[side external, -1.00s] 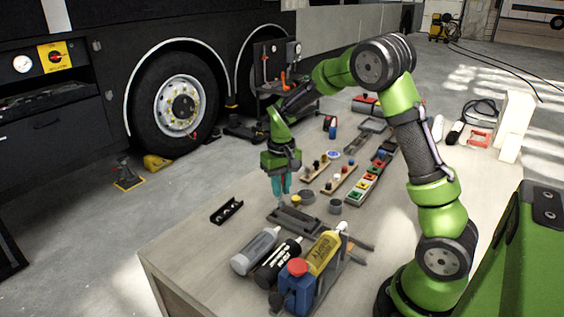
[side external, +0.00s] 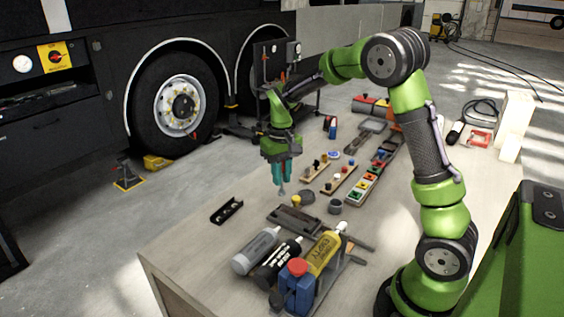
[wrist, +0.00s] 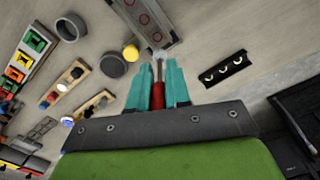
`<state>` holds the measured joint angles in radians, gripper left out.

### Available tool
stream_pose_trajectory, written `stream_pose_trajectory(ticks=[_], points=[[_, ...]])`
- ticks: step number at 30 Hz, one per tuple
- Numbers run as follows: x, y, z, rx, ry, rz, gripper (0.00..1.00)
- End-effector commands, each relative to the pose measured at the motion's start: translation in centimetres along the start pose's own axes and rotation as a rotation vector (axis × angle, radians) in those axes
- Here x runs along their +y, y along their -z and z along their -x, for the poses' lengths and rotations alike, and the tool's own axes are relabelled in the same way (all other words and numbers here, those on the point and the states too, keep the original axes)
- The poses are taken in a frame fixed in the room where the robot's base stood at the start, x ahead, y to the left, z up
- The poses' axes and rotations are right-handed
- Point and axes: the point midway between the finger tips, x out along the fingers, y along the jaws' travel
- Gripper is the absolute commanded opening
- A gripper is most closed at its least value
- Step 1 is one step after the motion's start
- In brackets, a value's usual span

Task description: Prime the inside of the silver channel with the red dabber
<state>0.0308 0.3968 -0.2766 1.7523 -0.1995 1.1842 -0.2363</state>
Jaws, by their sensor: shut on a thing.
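The silver channel (side external: 296,220) lies on the table below and in front of my gripper. Its near end also shows at the top of the wrist view (wrist: 172,33), with darker brownish marks on its inner floor. My gripper (side external: 281,177) is shut on the red dabber (wrist: 158,96), which points away from the palm between the teal fingers. The dabber's pale tip (wrist: 160,57) sticks out past the fingertips, close to the channel's end in the wrist view. In the side view the tip appears above the table, apart from the channel. The handle's upper part is hidden by the gripper.
A black bracket (side external: 227,212) lies left of the channel. A yellow-topped pot (wrist: 130,52) and a grey cup (wrist: 113,65) stand close by. Several bottles (side external: 258,250) lie at the table's front. Boards with coloured parts (side external: 338,180) lie behind. Bare table surrounds the bracket.

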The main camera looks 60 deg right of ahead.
Motion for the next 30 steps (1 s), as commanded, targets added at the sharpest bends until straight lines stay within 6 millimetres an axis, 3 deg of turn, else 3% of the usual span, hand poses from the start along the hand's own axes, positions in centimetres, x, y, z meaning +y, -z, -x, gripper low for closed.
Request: stream_pose_trajectory(ticks=[16,30], points=[[0.0,0.0,2.1,0.001,0.000,0.000,0.00],[0.0,0.0,2.3,0.000,0.000,0.000,0.00]])
